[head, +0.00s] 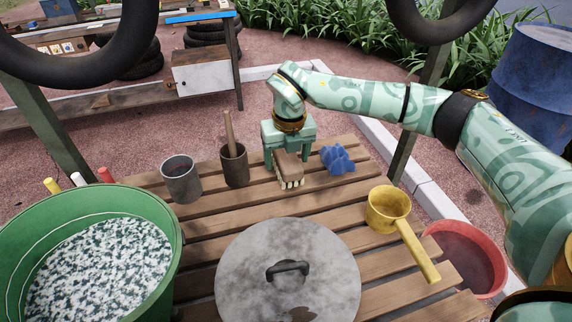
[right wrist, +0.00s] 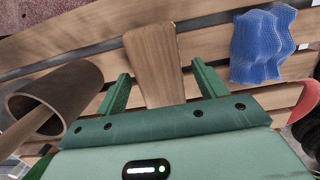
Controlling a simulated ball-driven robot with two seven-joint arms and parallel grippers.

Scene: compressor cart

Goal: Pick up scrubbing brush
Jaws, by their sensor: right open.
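The scrubbing brush (head: 290,172) lies on the slatted wooden table, with a brown wooden body and pale bristles showing at its near end. In the right wrist view its wooden back (right wrist: 154,60) shows between the two green fingers. My right gripper (head: 287,154) is at the brush's far end, open, with one finger on each side. A gap shows between each finger and the wood in the wrist view. Whether the fingertips reach the tabletop is hidden. My left gripper is not in view.
A blue crumpled piece (head: 338,160) lies close right of the brush. A brown cup with a stick (head: 234,165) and a grey cup (head: 181,179) stand left. A round metal lid (head: 250,255), yellow ladle (head: 388,222) and green tub (head: 167,250) are nearer.

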